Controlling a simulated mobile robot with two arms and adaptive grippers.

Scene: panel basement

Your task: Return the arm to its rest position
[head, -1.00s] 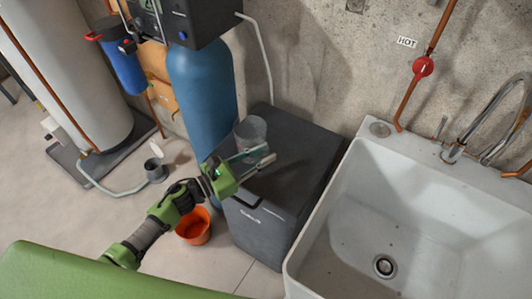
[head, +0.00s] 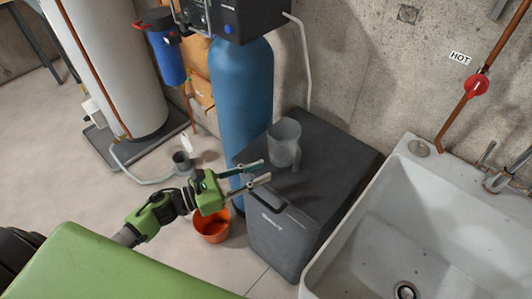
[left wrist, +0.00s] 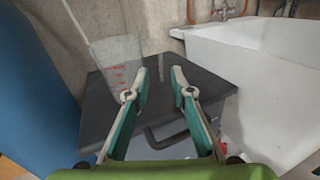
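My left gripper (head: 262,173) is open and empty, at the left front edge of the dark grey cabinet (head: 330,165). Its two fingers are apart in the left wrist view (left wrist: 161,80), with nothing between them. A clear measuring jug (head: 285,143) stands upright on the cabinet top, beyond the fingertips and apart from them. The jug also shows in the left wrist view (left wrist: 118,62), left of the fingers, with red markings. My right gripper is in neither view.
A white sink (head: 400,225) stands right of the cabinet. A blue tank (head: 242,95) stands behind the gripper, and an orange bucket (head: 211,228) is on the floor below it. Open floor lies at left.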

